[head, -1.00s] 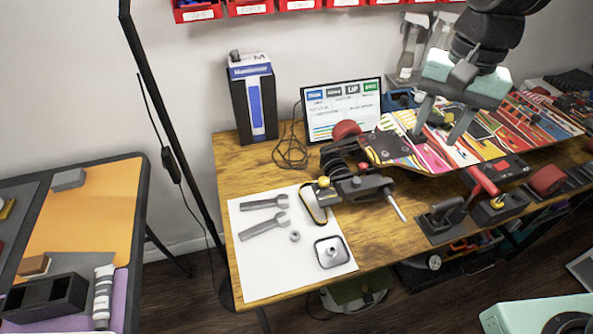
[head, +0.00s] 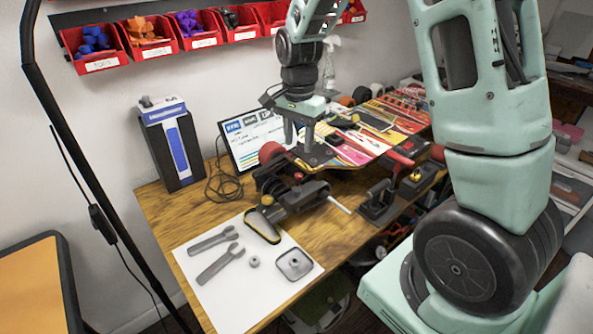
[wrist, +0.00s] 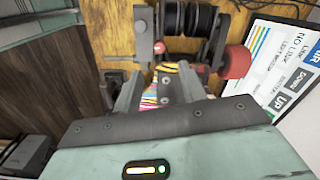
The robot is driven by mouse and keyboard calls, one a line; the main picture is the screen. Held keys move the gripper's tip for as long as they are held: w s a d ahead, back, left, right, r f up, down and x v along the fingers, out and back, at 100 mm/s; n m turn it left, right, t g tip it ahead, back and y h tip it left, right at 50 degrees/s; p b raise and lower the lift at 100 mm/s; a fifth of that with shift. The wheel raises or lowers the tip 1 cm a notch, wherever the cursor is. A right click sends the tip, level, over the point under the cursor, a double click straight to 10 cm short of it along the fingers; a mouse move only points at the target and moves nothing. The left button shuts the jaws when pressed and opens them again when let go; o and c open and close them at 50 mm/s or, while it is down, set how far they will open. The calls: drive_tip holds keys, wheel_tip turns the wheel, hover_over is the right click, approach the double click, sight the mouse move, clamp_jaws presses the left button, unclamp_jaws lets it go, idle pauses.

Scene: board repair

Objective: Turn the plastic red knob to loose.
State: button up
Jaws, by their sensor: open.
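A small round red knob (head: 298,176) shows on the dark clamp-like device (head: 300,195) at the workbench's middle. What looks like the same red knob (wrist: 159,47) appears in the wrist view, beyond my fingertips. My gripper (head: 303,155) is open, pointing down over the left end of the colourful skateboard (head: 355,150), just behind the device. In the wrist view my gripper (wrist: 160,82) has its fingers apart, with part of the board showing between them. The knob is apart from the fingers. I cannot tell its turn position.
A red wheel (head: 271,152) sits at the board's left end, close to my gripper. A monitor (head: 255,135) stands behind. Wrenches (head: 220,262) and a metal tray (head: 294,264) lie on a white sheet. Red bins (head: 145,40) hang on the wall.

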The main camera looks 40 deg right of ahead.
sight(299, 175)
wheel_tip(299, 175, down, 10)
drive_tip(key=shift+r, duration=0.15)
idle(0.3)
clamp_jaws()
